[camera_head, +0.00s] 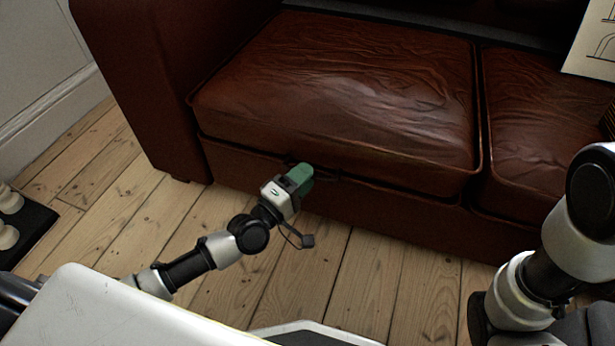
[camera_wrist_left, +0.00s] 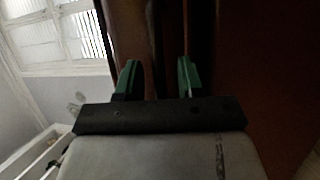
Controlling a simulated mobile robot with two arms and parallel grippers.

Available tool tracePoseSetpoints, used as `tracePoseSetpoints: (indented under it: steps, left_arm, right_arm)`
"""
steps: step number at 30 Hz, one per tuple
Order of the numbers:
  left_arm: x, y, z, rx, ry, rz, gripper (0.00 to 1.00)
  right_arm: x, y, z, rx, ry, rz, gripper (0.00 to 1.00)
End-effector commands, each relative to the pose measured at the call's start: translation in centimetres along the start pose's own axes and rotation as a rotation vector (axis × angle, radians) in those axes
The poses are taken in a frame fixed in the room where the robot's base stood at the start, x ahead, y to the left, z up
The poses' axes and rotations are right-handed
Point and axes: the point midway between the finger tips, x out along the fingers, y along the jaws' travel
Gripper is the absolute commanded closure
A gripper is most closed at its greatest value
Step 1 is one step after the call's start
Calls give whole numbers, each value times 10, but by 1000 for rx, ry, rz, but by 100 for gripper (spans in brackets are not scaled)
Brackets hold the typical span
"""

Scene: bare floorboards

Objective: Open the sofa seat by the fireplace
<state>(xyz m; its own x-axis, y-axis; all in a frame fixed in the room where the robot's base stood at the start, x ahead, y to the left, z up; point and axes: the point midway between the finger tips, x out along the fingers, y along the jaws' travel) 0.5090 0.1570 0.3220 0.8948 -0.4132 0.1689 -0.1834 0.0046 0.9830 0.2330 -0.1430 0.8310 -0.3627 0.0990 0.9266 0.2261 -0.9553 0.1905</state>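The brown leather sofa seat (camera_head: 345,95), a wide creased cushion, is down on the sofa's base. A dark handle-like piece (camera_head: 328,176) shows at its front edge, partly hidden by my left gripper. My left gripper (camera_head: 301,176) has green fingers and is at the front edge of this seat. In the left wrist view, the fingers of the left gripper (camera_wrist_left: 158,78) are apart, with brown sofa surface beyond them. I cannot tell whether they touch the seat or the handle. My right arm shows at the right, but its gripper is out of view. No fireplace is visible.
A second seat cushion (camera_head: 550,125) adjoins on the right, with a pale printed item (camera_head: 594,45) above it. The sofa arm (camera_head: 150,85) stands at left. A dark tray with pale round objects (camera_head: 22,232) is at far left. Floorboards (camera_head: 365,265) in front are bare.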

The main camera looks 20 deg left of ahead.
Motion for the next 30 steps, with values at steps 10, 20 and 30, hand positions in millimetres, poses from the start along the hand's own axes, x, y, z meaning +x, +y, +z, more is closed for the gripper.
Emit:
tracePoseSetpoints:
  steps: [10, 20, 30]
  left_arm:
    - [13, 1, 0, 1, -1, 0, 62]
    - [13, 1, 0, 1, -1, 0, 97]
    - [13, 2, 0, 0, -1, -1, 100]
  right_arm:
    - [-3, -1, -1, 0, 0, -1, 57]
    - [-3, -1, -1, 0, 1, -1, 57]
    - [-1, 0, -1, 0, 1, -1, 57]
